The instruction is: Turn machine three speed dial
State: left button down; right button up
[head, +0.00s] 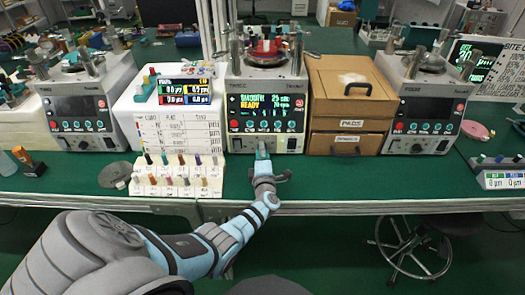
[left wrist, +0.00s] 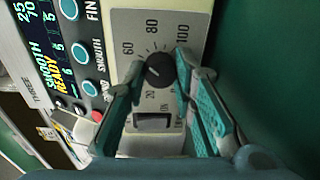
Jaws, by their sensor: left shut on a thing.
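Machine three (head: 266,88) stands at the middle of the bench, its screen showing "SMOOTH" and "READY". Its speed dial (left wrist: 159,70) is a small black knob on a grey scale plate marked 20, 60, 80 and 100 in the left wrist view. My left gripper (head: 262,152) is at the machine's lower front panel. In the left wrist view, its teal-padded fingers (left wrist: 158,80) are shut on the dial, one on each side. Where the knob's mark points is hard to read. A rocker switch (left wrist: 153,122) sits beside the dial. My right gripper is not in view.
Brown wooden drawers (head: 345,105) stand right of machine three. A white box with a small display (head: 184,90) stands to its left. A rack of colored pegs (head: 176,178) is at the front left. Similar machines (head: 76,105) (head: 428,100) stand on both sides. A stool (head: 415,245) is below the bench.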

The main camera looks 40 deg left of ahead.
pick_arm(q)
jog(key=m, duration=0.4)
jog(key=shift+f+m+y, duration=0.1)
jog(key=shift+m+y, duration=0.2)
jog(key=shift+m, duration=0.1)
dwell(0.4)
jog(key=c, duration=1.3)
grip_release()
jog(key=v, duration=1.2)
jog(key=shift+a, duration=0.1)
